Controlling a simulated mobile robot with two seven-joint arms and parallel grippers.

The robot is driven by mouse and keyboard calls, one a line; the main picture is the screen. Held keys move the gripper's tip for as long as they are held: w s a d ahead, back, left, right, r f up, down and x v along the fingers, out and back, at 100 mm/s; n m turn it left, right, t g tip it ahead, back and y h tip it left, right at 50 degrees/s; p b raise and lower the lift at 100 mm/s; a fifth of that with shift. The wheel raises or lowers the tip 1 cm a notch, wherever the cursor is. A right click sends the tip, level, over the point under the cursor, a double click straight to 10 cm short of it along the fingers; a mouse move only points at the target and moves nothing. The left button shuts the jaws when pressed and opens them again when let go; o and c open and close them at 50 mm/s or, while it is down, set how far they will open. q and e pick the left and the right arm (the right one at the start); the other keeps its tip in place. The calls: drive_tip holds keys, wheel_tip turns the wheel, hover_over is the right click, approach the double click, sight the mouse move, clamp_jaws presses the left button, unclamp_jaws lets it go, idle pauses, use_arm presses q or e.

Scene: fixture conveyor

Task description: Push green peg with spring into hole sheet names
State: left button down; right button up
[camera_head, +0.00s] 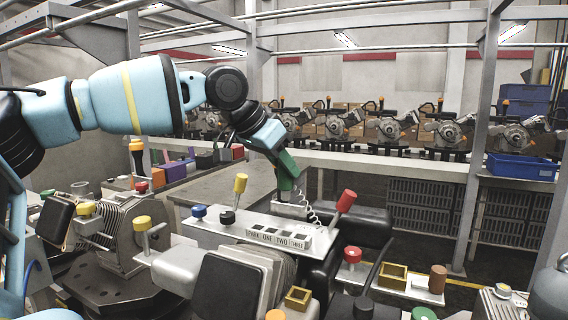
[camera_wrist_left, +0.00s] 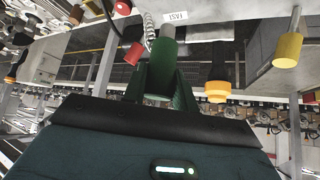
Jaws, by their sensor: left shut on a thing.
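My left gripper (camera_head: 288,184) points down over the far edge of a pale panel (camera_head: 208,229). In the left wrist view it is shut on a green peg (camera_wrist_left: 162,58), which stands out between dark green fingers (camera_wrist_left: 178,92). A pale coiled spring (camera_head: 313,212) hangs beside the gripper; it also shows in the left wrist view (camera_wrist_left: 149,30). A small lettered white label (camera_wrist_left: 175,16) lies beyond the peg tip. I cannot tell whether the peg touches anything. My right gripper is not in view.
A yellow-topped lever (camera_head: 240,184), a blue knob (camera_head: 199,211), a black knob (camera_head: 227,216) and a red-handled lever (camera_head: 345,201) stand around the panel. A long bench with several machines (camera_head: 388,128) runs behind.

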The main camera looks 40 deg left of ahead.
sight(282, 194)
use_arm(q)
drive_tip(key=shift+f+b, duration=0.3)
drive_tip(key=shift+f, duration=3.1)
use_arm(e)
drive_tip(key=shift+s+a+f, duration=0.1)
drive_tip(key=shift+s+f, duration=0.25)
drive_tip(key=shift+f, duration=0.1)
use_arm(q)
drive_tip(key=shift+s+f, duration=0.1)
drive_tip(key=shift+f, duration=1.55)
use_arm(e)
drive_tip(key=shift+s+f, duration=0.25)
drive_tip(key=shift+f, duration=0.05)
use_arm(q)
drive_tip(key=c, duration=1)
unclamp_jaws()
drive_tip(key=shift+c, duration=0.2)
drive_tip(key=shift+r, duration=0.1)
drive_tip(key=v, duration=0.7)
drive_tip(key=shift+s+r+p, duration=0.2)
drive_tip(key=shift+r+p, duration=0.05)
drive_tip(key=shift+p, duration=0.05)
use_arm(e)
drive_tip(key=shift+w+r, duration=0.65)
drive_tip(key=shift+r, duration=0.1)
